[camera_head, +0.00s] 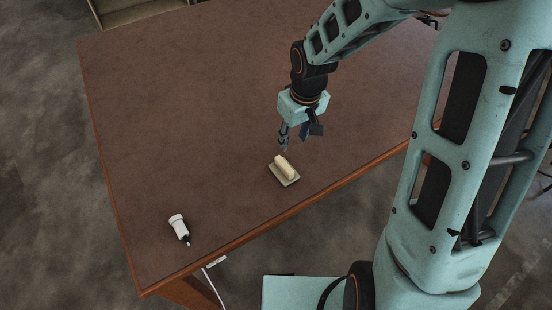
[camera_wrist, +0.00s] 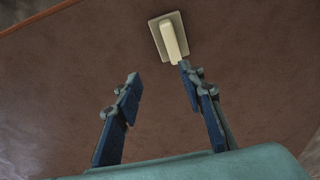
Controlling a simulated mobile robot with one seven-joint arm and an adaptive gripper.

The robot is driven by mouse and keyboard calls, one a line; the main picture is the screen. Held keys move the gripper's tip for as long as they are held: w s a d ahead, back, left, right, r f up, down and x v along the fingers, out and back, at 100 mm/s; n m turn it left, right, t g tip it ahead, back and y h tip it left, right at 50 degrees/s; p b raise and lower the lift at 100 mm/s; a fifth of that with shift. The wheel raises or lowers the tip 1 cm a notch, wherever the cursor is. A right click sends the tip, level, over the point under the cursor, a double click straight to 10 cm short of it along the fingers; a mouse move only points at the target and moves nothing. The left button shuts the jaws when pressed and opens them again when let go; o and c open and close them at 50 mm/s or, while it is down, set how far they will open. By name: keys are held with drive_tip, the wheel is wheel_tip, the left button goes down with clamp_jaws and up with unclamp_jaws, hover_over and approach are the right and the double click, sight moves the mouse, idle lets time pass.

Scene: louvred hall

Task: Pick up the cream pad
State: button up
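The cream pad (camera_head: 284,170) lies on the brown table near its front edge. It has a flat square base with a raised bar-shaped handle on top. In the wrist view the cream pad (camera_wrist: 168,38) is at the top, beyond my fingertips. My gripper (camera_head: 290,146) is above the table, just behind the pad in the head view. In the wrist view my gripper (camera_wrist: 159,73) has its two fingers spread wide with nothing between them. The right fingertip looks close to the pad's handle; I cannot tell whether it touches.
A white bottle-like object with a dark tip (camera_head: 179,228) lies on the table (camera_head: 190,110) at the front left. A white cable (camera_head: 213,285) hangs below the front edge. A beige box (camera_head: 125,12) stands beyond the far left corner. Most of the tabletop is clear.

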drive_tip(key=shift+s+a+f+n, duration=0.4)
drive_tip(key=shift+s+a+f, duration=0.35)
drive_tip(key=shift+a+f, duration=0.1)
drive_tip(key=b, duration=0.1)
hover_over(284, 164)
drive_tip(key=shift+g, duration=0.3)
drive_tip(key=f, duration=0.4)
drive_tip(key=shift+s+d+f, duration=0.15)
drive_tip(key=shift+s+f, duration=0.1)
drive_tip(key=shift+f, duration=0.05)
drive_tip(key=shift+w+f, duration=0.2)
drive_tip(key=shift+f, duration=2.55)
drive_tip(key=shift+c, duration=0.6)
clamp_jaws()
